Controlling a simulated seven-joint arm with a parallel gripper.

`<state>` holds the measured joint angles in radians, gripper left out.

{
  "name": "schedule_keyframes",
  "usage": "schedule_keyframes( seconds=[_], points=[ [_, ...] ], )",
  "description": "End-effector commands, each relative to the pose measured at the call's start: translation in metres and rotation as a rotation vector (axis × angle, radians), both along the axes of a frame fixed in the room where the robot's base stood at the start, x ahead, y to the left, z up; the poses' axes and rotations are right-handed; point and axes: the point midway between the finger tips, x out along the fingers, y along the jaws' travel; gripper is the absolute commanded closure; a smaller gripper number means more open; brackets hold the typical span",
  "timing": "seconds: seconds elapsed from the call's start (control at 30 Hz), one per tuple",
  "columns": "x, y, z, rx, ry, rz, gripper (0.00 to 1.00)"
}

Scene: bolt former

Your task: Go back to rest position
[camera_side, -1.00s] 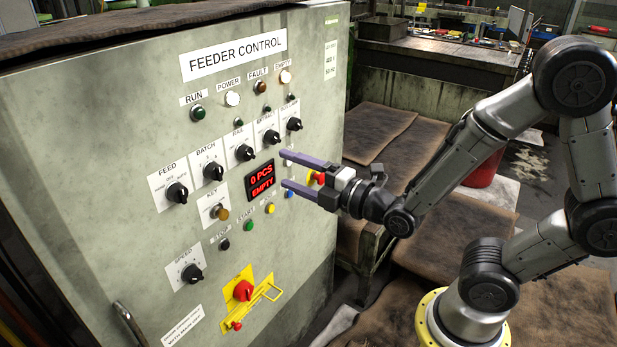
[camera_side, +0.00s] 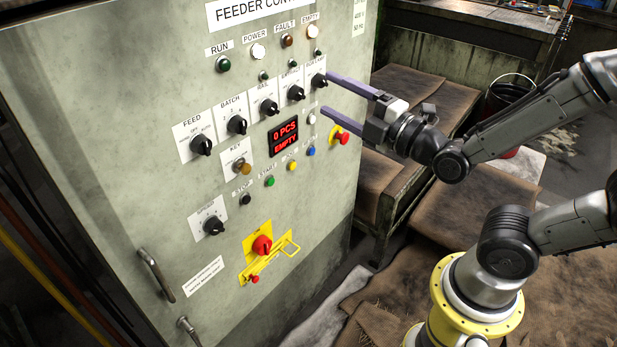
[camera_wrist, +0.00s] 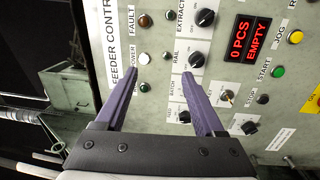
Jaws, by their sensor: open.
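My gripper (camera_side: 326,94) is open, with two long purple fingers pointing left at the upper right part of the grey feeder control panel (camera_side: 330,190). No object shows between the fingers. In the side view, the upper fingertip appears beside the rightmost black knob (camera_side: 319,80) of the upper row; contact cannot be told. In the wrist view, my gripper (camera_wrist: 158,75) spreads in front of the panel, one tip near the POWER label and the other near the RAIL knob (camera_wrist: 196,60). The fingers and gripper body hide part of the panel there.
The red display (camera_side: 284,136) reads "0 PCS EMPTY". A red emergency button (camera_side: 339,138) sticks out below my gripper. A yellow-plated red switch (camera_side: 262,246) and a door handle (camera_side: 157,275) sit lower down. A bucket (camera_side: 510,95) and workbench (camera_side: 470,35) stand behind.

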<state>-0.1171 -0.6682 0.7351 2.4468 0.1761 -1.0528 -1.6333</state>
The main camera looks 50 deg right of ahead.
Motion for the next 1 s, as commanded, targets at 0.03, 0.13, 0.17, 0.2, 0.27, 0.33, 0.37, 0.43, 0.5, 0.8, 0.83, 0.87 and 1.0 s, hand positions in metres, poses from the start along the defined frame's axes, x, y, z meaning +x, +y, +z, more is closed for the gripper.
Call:
schedule_keyframes(
  seconds=[0.03,0.13,0.17,0.2,0.27,0.33,0.37,0.43,0.5,0.8,0.83,0.87,1.0],
  points=[
    [0.0,-0.002,0.015,0.048,0.004,0.005,0.29],
    [-0.001,-0.002,0.024,0.164,0.064,0.022,0.29],
    [-0.002,-0.002,0.027,0.201,0.085,0.027,0.29],
    [-0.004,-0.002,0.029,0.257,0.116,0.031,0.29],
    [-0.008,-0.001,0.03,0.342,0.169,0.033,0.29],
    [-0.015,-0.001,0.03,0.445,0.237,0.027,0.29],
    [-0.019,-0.001,0.029,0.491,0.269,0.021,0.29],
    [-0.029,-0.001,0.025,0.596,0.344,-0.001,0.29],
    [-0.041,-0.001,0.02,0.705,0.419,-0.036,0.29],
    [-0.115,-0.004,-0.02,1.147,0.739,-0.343,0.29],
    [-0.123,-0.004,-0.025,1.186,0.768,-0.386,0.29],
    [-0.131,-0.004,-0.03,1.221,0.793,-0.43,0.29],
    [-0.163,-0.006,-0.053,1.345,0.888,-0.624,0.29]
  ],
)
